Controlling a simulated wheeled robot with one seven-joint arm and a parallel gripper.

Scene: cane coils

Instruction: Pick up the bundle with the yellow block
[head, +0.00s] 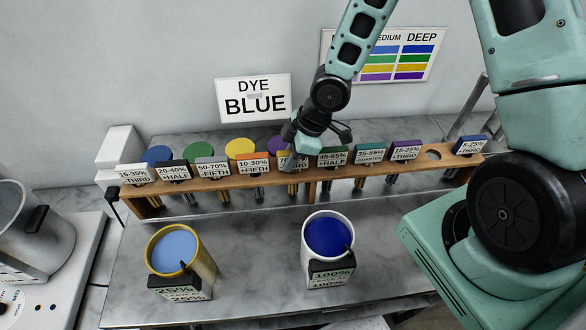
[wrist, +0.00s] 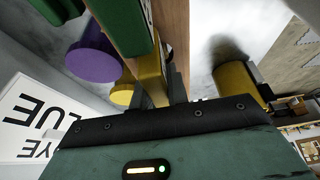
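A wooden rack (head: 230,185) holds a row of labelled, coloured blocks with bundles hanging below. The yellow block (wrist: 150,78) shows in the wrist view just ahead of my gripper (wrist: 157,97), between dark finger parts. In the head view my gripper (head: 302,148) is low over the middle of the rack, at a block (head: 287,163) whose label is partly covered. A green block (head: 333,157) stands just right of it; a green block (wrist: 120,25) also shows in the wrist view. I cannot tell whether the fingers touch or grip the yellow block.
A yellow pot (head: 190,240) with light blue liquid and a white pot (head: 328,213) with dark blue liquid stand in front of the rack. A sign reading DYE BLUE (head: 254,98) is behind. Coloured round tops, including a yellow one (head: 240,147), stand behind the rack.

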